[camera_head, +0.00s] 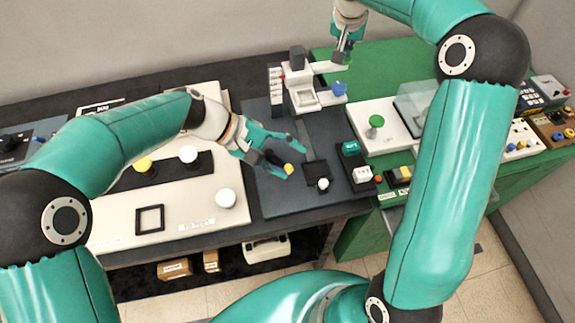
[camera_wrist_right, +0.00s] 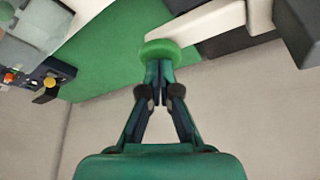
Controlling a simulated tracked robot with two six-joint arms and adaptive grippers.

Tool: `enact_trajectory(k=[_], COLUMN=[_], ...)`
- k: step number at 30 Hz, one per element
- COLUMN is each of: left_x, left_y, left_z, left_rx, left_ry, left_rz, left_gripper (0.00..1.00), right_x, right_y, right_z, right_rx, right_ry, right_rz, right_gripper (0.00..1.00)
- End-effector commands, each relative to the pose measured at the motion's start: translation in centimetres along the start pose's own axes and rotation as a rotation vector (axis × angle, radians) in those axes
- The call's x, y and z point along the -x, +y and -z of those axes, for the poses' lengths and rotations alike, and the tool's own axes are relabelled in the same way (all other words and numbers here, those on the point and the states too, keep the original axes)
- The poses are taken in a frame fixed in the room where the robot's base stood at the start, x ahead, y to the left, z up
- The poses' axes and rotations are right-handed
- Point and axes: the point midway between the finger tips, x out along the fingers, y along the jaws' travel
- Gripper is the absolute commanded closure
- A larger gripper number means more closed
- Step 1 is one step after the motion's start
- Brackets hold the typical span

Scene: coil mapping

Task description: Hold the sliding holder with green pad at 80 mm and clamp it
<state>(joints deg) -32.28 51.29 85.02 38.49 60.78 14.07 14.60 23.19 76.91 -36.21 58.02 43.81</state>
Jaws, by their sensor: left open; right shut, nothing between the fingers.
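The white sliding holder (camera_head: 325,67) sits on the upright post at the back of the dark plate (camera_head: 262,130). Its green pad (camera_wrist_right: 160,52) shows in the right wrist view at the end of the pale holder arm. My right gripper (camera_head: 339,58) is shut and empty, its fingertips at the pad; in its wrist view (camera_wrist_right: 160,68) they appear to touch it. A blue knob (camera_head: 340,88) is beside the post. My left gripper (camera_head: 296,157) is open over the dark plate, left of and nearer than the knob. A yellow-tipped dark piece (camera_head: 289,169) shows near its lower finger; its support is unclear.
A white marked strip (camera_head: 276,88) stands left of the post. A small black block (camera_head: 318,172) lies in front on the plate. A cream board (camera_head: 110,230) lies left.

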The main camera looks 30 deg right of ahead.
Motion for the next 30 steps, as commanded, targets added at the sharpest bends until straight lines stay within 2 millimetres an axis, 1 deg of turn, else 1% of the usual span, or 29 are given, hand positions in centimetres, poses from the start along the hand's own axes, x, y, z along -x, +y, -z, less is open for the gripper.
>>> enact_trajectory(k=[1, 3, 4, 6, 9, 12, 14, 17, 20, 30], left_x=[0.7, 1.9, 2.4, 3.2, 3.8, 4.0, 4.0, 3.3, 2.0, -3.9], left_y=[-1.0, -2.0, -2.5, -4.0, -6.4, -7.8, -8.0, -7.9, -7.5, -5.3], left_z=[1.1, 2.7, 3.5, 5.3, 7.3, 8.2, 8.4, 8.4, 8.2, 7.7], left_rx=[0.19, 0.405, 0.454, 0.525, 0.585, 0.615, 0.622, 0.624, 0.624, 0.623], left_ry=[-0.07, -0.164, -0.185, -0.208, -0.202, -0.2, -0.198, -0.196, -0.197, -0.195], left_rz=[-0.066, -0.159, -0.191, -0.252, -0.287, -0.302, -0.306, -0.307, -0.306, -0.304], left_gripper=[0.43, 0.43, 0.43, 0.43, 0.43, 0.43, 0.43, 0.43, 0.43, 0.43], right_x=[-0.1, -0.1, -0.1, -0.1, -0.1, -0.1, -0.1, -0.1, -0.1, -0.1], right_y=[0.0, 0.0, 0.0, 0.0, 0.0, 0.0, 0.0, 0.0, 0.0, 0.0], right_z=[-0.1, -0.1, -0.1, -0.1, -0.1, -0.1, -0.1, -0.1, -0.1, -0.1], right_rx=[0.001, 0.001, 0.001, 0.0, 0.0, 0.0, 0.001, 0.0, 0.0, 0.001], right_ry=[-0.002, -0.002, -0.002, -0.002, -0.002, -0.001, -0.002, -0.002, -0.002, -0.003], right_rz=[-0.001, -0.001, -0.001, -0.001, -0.001, 0.0, -0.001, -0.001, -0.001, -0.002], right_gripper=[1.0, 1.0, 1.0, 1.0, 1.0, 1.0, 1.0, 1.0, 1.0, 1.0])
